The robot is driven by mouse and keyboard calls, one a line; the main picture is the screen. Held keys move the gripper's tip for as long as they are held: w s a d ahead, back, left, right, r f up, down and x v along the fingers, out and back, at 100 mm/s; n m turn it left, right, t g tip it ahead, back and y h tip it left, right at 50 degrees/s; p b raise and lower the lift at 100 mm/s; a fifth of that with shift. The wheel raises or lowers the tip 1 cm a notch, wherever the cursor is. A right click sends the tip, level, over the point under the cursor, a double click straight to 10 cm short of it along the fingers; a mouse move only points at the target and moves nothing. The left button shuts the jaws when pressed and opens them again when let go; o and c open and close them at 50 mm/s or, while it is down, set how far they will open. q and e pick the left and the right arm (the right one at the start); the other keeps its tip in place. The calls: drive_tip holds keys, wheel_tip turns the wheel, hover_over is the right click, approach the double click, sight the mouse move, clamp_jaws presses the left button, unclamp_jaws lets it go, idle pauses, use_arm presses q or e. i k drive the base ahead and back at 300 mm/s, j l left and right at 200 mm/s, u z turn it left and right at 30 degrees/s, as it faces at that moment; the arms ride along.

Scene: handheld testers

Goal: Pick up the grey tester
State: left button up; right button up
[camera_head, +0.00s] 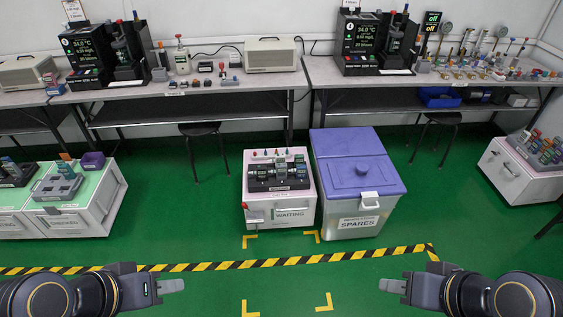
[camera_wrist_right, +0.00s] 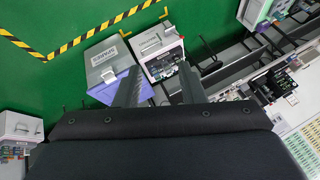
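Several small testers stand in a black rack (camera_head: 279,177) on top of the white cart labelled WAITING (camera_head: 292,217). They look dark with grey parts, and I cannot tell which one is the grey tester. The cart also shows in the right wrist view (camera_wrist_right: 163,40). My left gripper (camera_head: 171,286) is empty at the lower left of the head view, far in front of the cart; its finger gap is not visible. My right gripper (camera_head: 393,287) is at the lower right. In the right wrist view its fingers (camera_wrist_right: 160,84) are apart with nothing between them.
A bin labelled SPARES with a purple lid (camera_head: 361,171) stands right beside the WAITING cart. A CHECKED cart (camera_head: 105,205) is at the left, another cart (camera_head: 519,170) at the right. Benches line the wall. Green floor with a striped line (camera_head: 220,265) is clear in front.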

sight(282, 170)
drive_tip(key=i+j+z, duration=0.1)
drive_tip(key=i+j, duration=0.25)
drive_tip(key=i+j+z, duration=0.1)
drive_tip(key=i+j, duration=0.25)
drive_tip(key=i+j+z, duration=0.1)
drive_tip(key=i+j, duration=0.2)
drive_tip(key=i+j+z, duration=0.1)
drive_tip(key=i+j, duration=0.2)
drive_tip(key=j, duration=0.2)
drive_tip(key=i+j, duration=0.3)
drive_tip(key=i+j+z, duration=0.15)
drive_tip(key=i+j, duration=0.15)
drive_tip(key=j, duration=0.25)
drive_tip(key=i+j+z, duration=0.1)
drive_tip(key=i+j, duration=0.15)
drive_tip(key=j, duration=0.2)
drive_tip(key=i+j+z, duration=0.1)
drive_tip(key=i+j, duration=0.15)
drive_tip(key=j, duration=0.25)
